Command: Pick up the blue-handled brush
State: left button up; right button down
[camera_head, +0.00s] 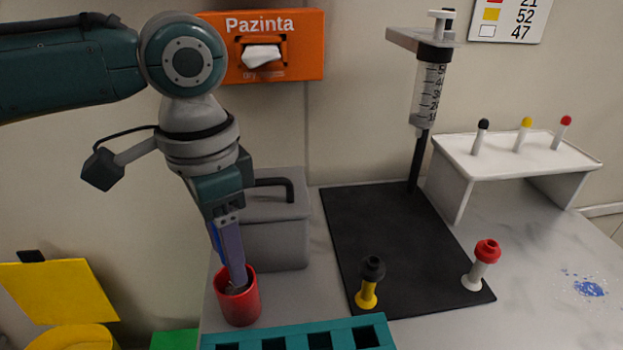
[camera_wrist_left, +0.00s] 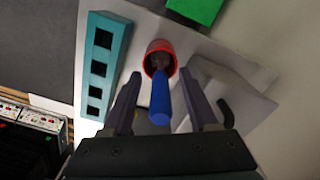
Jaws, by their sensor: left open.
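The blue-handled brush stands in a red cup (camera_head: 238,300). In the left wrist view its blue handle (camera_wrist_left: 160,100) sticks up out of the red cup (camera_wrist_left: 160,55), between the two fingers. My left gripper (camera_head: 236,275) points down over the cup with its fingers around the handle. In the left wrist view the left gripper (camera_wrist_left: 160,100) is open, with a gap on each side of the handle. In the head view only a blue strip of the handle (camera_head: 215,238) shows beside the fingers. My right gripper is not in view.
A teal rack (camera_head: 300,338) lies in front of the cup. A grey lidded box (camera_head: 275,235) stands just behind it. To the right, a black mat (camera_head: 375,220) bears a syringe stand and two capped pieces. A white shelf (camera_head: 520,155) and a blue spill (camera_head: 589,288) are farther right.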

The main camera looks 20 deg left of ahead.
pick_arm(q)
jog(key=shift+c, duration=0.3)
grip_shut()
dwell(0.3)
